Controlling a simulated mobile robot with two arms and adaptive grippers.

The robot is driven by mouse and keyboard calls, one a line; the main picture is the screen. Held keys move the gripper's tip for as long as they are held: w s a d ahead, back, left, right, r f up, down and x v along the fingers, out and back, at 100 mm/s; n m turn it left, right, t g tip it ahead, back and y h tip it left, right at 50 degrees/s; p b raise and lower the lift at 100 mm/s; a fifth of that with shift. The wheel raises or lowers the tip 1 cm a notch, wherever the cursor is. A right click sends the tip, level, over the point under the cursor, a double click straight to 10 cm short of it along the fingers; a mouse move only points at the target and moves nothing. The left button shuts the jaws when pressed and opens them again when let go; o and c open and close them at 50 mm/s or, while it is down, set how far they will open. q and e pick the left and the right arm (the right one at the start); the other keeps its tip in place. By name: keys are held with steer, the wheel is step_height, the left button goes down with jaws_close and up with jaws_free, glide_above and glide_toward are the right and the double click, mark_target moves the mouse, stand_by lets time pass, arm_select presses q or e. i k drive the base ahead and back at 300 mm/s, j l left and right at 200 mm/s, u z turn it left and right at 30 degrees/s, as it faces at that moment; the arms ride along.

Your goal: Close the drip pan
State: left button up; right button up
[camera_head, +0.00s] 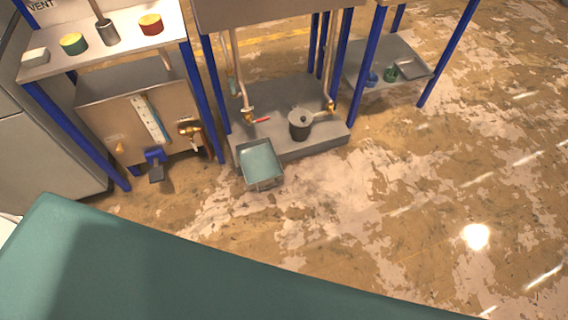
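The drip pan (259,164) is a shallow tray with a teal inside and a grey metal rim. It sticks out forward from the low grey plinth (318,146) under the middle metal unit, so it is pulled out. A handle-like bar shows at its front edge. Neither of my grippers is in view.
A grey pot (300,124) and pipes with a red-handled valve (260,121) stand on the plinth. Blue legs (217,100) flank the units. A cabinet with a blue pedal (155,157) is at left. A large teal surface (150,270) fills the lower left. Floor at right is clear.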

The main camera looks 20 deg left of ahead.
mark_target(260, 162)
steer(key=u, duration=0.65)
